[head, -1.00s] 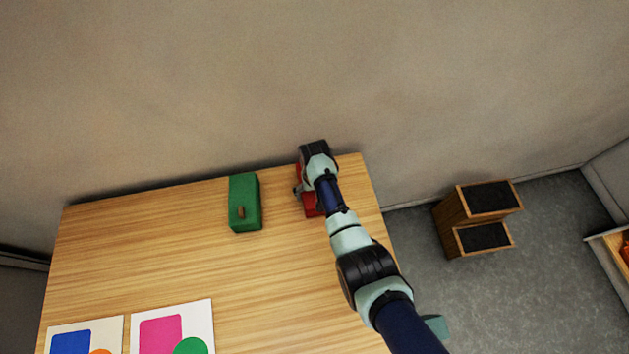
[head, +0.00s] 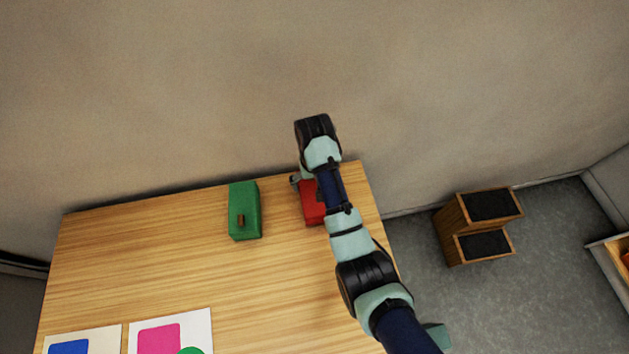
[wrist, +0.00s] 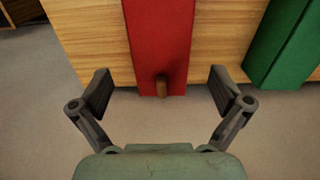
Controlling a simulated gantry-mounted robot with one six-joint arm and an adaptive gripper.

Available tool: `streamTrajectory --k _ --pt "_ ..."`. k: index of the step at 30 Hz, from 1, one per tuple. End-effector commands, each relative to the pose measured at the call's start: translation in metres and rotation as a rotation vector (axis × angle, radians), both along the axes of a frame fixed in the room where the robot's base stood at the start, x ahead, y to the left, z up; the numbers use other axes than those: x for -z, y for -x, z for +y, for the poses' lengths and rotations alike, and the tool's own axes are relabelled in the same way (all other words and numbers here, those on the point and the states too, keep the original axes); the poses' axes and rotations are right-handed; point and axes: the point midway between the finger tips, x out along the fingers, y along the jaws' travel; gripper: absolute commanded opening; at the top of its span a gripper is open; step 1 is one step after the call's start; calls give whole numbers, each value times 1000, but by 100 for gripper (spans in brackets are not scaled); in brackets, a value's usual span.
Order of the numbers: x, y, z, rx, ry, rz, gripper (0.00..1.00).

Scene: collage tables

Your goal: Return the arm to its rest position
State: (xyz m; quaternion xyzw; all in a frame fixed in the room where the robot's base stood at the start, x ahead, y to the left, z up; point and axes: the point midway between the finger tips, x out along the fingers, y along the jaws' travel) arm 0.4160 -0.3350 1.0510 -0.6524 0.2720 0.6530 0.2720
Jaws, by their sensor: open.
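My arm reaches across the right side of the table (head: 170,265) toward its far edge in the head view. My gripper (wrist: 160,90) is open and empty in the wrist view, its two fingers spread wide. A red box (wrist: 158,35) with a small brown knob (wrist: 161,86) lies ahead of and between the fingers, apart from them. In the head view the red box (head: 312,212) is partly hidden by my arm. The fingers are mostly hidden behind my wrist in the head view.
A green box (head: 244,212) with a brown peg stands left of the red box. Two collage cards (head: 195,325) lie at the near left. A wooden step stool (head: 458,215) stands on the floor to the right. The wall is close behind the table.

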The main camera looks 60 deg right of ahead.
Motion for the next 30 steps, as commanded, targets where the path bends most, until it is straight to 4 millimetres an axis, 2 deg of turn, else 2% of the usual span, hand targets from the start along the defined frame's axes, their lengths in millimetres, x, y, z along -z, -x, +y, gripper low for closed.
streamTrajectory --k 20,23,25,26,27,30 --pt "-1 -3 3 -9 6 -8 100" --pt "-9 -23 27 -76 60 -80 100" --pt "-23 -47 63 -166 129 -185 100" --pt "-32 -57 82 -214 163 -240 100" --pt "-46 -68 111 -278 208 -322 100" --pt "-89 -80 182 -423 299 -525 100"
